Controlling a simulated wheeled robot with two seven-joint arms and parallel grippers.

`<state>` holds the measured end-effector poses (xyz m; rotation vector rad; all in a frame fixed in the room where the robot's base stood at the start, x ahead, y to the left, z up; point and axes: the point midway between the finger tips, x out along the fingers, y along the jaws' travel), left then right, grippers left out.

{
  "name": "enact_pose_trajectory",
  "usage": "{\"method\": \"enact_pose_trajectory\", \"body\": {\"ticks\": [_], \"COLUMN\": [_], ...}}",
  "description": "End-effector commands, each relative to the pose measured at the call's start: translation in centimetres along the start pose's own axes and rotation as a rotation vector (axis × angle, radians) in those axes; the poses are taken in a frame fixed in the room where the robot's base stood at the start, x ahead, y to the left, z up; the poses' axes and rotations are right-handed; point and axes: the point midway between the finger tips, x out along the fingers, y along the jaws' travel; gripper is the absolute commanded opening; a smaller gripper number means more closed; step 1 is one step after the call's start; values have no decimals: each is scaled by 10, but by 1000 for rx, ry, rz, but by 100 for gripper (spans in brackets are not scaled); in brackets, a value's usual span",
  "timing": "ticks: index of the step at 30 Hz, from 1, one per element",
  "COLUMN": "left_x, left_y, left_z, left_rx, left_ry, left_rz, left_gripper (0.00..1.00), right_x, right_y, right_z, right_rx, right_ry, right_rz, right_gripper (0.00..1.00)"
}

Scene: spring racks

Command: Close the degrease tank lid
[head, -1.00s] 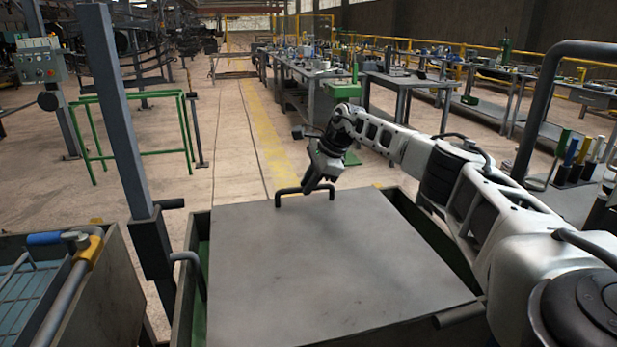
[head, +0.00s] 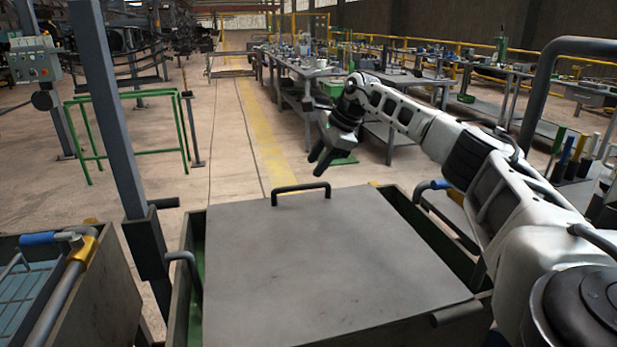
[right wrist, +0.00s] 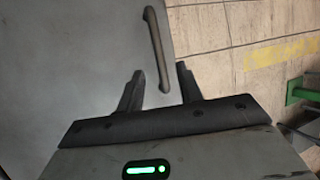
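The grey degrease tank lid (head: 330,265) lies roughly level over the tank (head: 187,300). Dark green tank interior shows along its left and right sides. I cannot tell whether the lid is fully seated. Its dark bar handle (head: 300,188) stands at the far edge. My right gripper (head: 318,165) is above and just beyond the handle, apart from it. In the right wrist view its two fingers (right wrist: 158,78) are spread and empty, with the handle (right wrist: 157,48) in front of them. The lid (right wrist: 75,60) fills the left of that view. My left gripper is not in view.
A grey post (head: 112,110) rises at the tank's left. A bin with a blue-and-yellow handled bar (head: 70,275) stands at lower left. A green frame (head: 125,125) and workbenches (head: 310,75) are farther off. The floor beyond the lid is clear.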

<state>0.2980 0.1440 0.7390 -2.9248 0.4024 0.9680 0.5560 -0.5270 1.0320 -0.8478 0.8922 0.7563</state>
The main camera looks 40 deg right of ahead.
Motion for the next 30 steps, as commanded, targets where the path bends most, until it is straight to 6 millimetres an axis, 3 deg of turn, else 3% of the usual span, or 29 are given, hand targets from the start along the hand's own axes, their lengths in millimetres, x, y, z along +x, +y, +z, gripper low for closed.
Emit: {"method": "enact_pose_trajectory", "body": {"ticks": [6, 12, 19, 30], "left_x": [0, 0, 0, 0], "left_y": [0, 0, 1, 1], "left_z": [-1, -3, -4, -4], "left_rx": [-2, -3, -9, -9], "left_ry": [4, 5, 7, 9], "left_rz": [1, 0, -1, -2], "left_gripper": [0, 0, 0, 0], "right_x": [-52, -80, -88, -80], "right_y": [-1, 0, 0, 0], "right_z": [0, 0, 0, 0], "right_rx": [-1, 0, 0, -1], "right_ry": [0, 1, 2, 3], "right_rz": [-3, -2, 1, 3], "right_gripper": [36, 36, 36, 36]}}
